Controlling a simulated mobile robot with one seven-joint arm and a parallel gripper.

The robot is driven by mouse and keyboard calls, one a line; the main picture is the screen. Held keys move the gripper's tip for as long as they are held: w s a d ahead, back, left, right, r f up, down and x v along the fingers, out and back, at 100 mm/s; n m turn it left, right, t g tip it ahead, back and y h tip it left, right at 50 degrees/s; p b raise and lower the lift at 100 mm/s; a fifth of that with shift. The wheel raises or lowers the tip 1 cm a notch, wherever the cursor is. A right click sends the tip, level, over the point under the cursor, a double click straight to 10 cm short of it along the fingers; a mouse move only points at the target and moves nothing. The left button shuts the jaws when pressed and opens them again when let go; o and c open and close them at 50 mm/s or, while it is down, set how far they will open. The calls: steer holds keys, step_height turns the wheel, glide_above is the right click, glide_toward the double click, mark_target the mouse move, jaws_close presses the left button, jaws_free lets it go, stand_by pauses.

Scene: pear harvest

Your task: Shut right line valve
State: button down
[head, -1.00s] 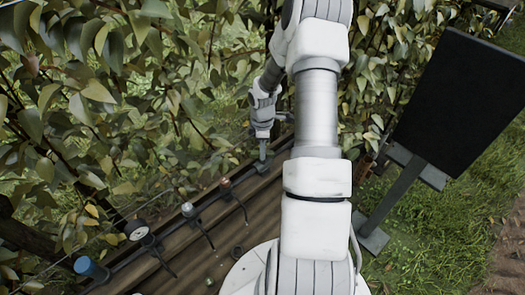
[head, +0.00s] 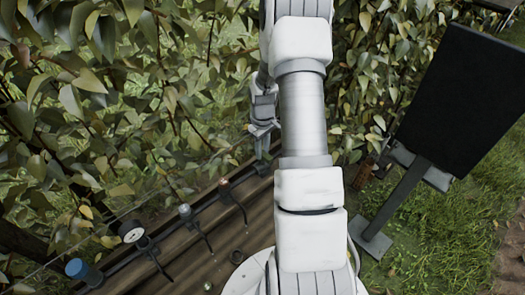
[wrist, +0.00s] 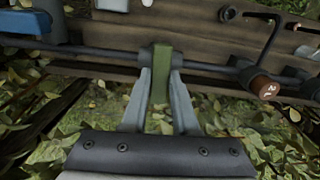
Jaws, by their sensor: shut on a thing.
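In the wrist view, a green valve lever (wrist: 161,75) stands out from a dark pipe joint on the line. My gripper (wrist: 160,88) has its two grey fingers on either side of this lever and is shut on it. The lever points toward my palm, roughly square to the pipe (wrist: 215,68). In the head view, my gripper (head: 263,150) reaches down at the line beside the hedge, partly covered by my arm. The lever cannot be made out there.
A brown cap marked 2 (wrist: 264,87) sits right of the lever; a blue part (wrist: 24,22) lies left. In the head view, a white gauge (head: 132,231) and a blue cylinder (head: 77,268) are on the line. Leaves crowd behind. A dark panel (head: 462,95) stands right.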

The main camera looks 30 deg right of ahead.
steer(key=shift+m, duration=0.4)
steer(key=c, duration=0.7)
jaws_free()
step_height(320, 180, up, 17)
steer(key=shift+r+p, duration=0.2)
steer(key=shift+p, duration=0.4)
